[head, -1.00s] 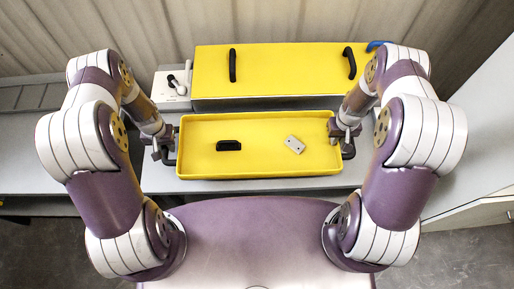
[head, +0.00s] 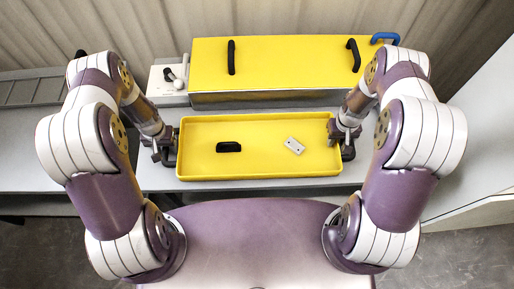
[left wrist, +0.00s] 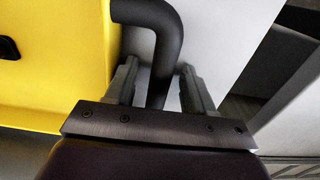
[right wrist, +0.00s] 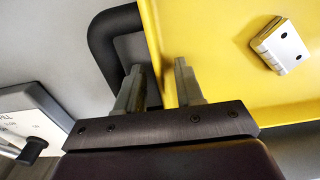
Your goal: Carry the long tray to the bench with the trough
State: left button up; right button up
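The long tray (head: 265,173) is a shallow yellow tray with a dark bent handle at each end. It lies level in front of my body in the head view. My left gripper (head: 166,155) has its fingers on both sides of the left handle (left wrist: 168,50). My right gripper (head: 343,139) has its fingers at the right handle (right wrist: 103,45). A black piece (head: 228,147) and a pale plate with holes (head: 293,146) lie in the tray. I cannot tell its gap above the bench.
A long yellow box (head: 290,65) with two black handles stands behind the tray on the grey bench (head: 370,170). A white control panel (head: 167,76) is at its left, and a blue handle (head: 385,38) at its right end. A grey rack (head: 35,90) is far left.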

jog(key=shift+r, duration=0.2)
pick_arm(q)
notch_tip(320, 180, up, 12)
pick_arm(e)
notch_tip(320, 180, up, 12)
jog(key=shift+f, duration=0.15)
dwell(0.5)
